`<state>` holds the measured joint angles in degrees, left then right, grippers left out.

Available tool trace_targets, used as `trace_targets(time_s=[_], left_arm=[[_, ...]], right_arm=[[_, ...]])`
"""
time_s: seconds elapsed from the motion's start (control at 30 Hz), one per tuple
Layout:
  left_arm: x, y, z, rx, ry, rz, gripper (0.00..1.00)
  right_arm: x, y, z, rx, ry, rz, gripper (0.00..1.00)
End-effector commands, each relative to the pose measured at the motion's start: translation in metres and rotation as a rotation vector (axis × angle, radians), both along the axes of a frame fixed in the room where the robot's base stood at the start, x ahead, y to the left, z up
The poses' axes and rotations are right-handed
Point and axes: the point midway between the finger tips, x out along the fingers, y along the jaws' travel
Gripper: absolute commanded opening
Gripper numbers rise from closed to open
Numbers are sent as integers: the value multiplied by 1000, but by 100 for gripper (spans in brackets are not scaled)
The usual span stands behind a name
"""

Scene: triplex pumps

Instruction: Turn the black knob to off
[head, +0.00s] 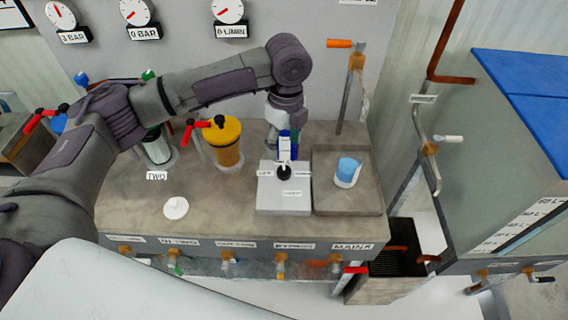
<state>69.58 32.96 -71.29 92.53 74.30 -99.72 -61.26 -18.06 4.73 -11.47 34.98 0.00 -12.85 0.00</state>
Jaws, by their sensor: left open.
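The black knob (284,172) stands on a small light-grey box (284,204) on the bench, with small white labels around it that are too small to read surely. My left arm comes in from the left and bends down behind the knob. My left gripper (287,150) is open, pointing down just behind and above the knob, and in this view its tips overlap the area right at the knob. I cannot tell whether they touch it. My right gripper is not in view.
A yellow-topped cylinder (227,145) stands left of the box. A blue-and-white cup (347,172) sits in a tray (330,206) at right. An orange-handled valve (340,43) rises behind. A white disc (176,208) lies on the clear front-left bench.

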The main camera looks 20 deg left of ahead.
Motion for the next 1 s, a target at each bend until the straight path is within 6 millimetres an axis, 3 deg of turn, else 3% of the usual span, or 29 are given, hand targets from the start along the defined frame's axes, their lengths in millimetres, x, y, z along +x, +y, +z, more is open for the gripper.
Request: trace_targets(time_s=[0.07, 0.17, 0.4, 0.57, 0.87, 1.0], left_arm=[[-1, 1, -19, 1, 4, 1, 64], [-2, 1, -40, 2, 2, 1, 64], [-3, 2, -79, 1, 2, 1, 64], [-3, 2, -90, 1, 0, 0, 64], [-3, 2, -93, 0, -1, 0, 64], [-3, 1, -92, 0, -1, 0, 42]], right_arm=[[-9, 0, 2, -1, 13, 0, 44], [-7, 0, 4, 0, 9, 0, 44], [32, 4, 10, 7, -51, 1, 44], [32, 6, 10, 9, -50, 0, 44], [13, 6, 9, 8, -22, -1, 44], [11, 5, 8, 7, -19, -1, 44]])
